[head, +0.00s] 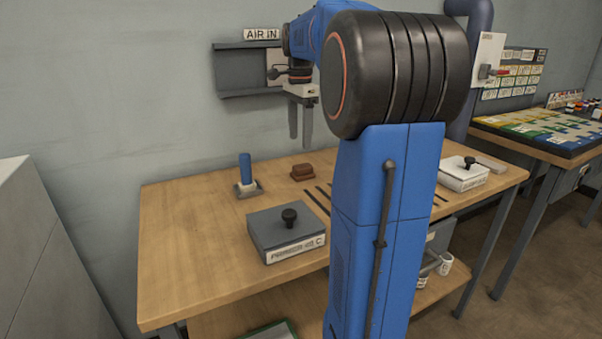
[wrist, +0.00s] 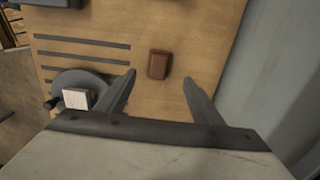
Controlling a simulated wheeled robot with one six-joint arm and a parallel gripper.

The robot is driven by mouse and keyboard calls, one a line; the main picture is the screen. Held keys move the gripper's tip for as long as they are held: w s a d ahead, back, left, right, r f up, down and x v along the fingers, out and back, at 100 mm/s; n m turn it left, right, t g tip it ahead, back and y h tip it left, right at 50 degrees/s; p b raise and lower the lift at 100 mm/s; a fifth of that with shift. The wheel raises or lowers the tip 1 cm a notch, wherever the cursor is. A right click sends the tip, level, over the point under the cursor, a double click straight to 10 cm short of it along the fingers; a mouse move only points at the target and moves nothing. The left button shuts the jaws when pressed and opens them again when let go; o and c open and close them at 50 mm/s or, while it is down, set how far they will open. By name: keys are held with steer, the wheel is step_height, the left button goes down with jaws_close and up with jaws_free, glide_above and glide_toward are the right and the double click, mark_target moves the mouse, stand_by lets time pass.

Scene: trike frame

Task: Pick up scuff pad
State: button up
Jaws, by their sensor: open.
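The scuff pad looks to be the small reddish-brown block (head: 302,172) lying on the wooden workbench (head: 190,225), toward the back. It also shows in the wrist view (wrist: 158,65), just beyond and between the two fingertips. My gripper (head: 301,135) hangs above the bench near the block, fingers pointing down. In the wrist view my gripper (wrist: 158,78) has its fingers spread wide with nothing between them. The block is apart from both fingers.
A blue-handled tool (head: 246,178) stands left of the block. A grey lidded box (head: 287,232) sits in front of it. Dark strips (head: 317,199) lie to its right, and a white lidded box (head: 463,174) stands farther right. The bench's left part is clear.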

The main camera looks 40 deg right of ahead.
glide_above(303, 165)
steer(key=f, duration=0.5)
steer(key=shift+w+a+f, duration=0.2)
steer(key=shift+a, duration=0.15)
steer(key=shift+s+d+f, duration=0.1)
steer(key=shift+d+f, duration=0.05)
steer(key=shift+f, duration=1.2)
steer(key=shift+s+d+f, duration=0.1)
steer(key=shift+f, duration=1.2)
steer(key=c, duration=1.2)
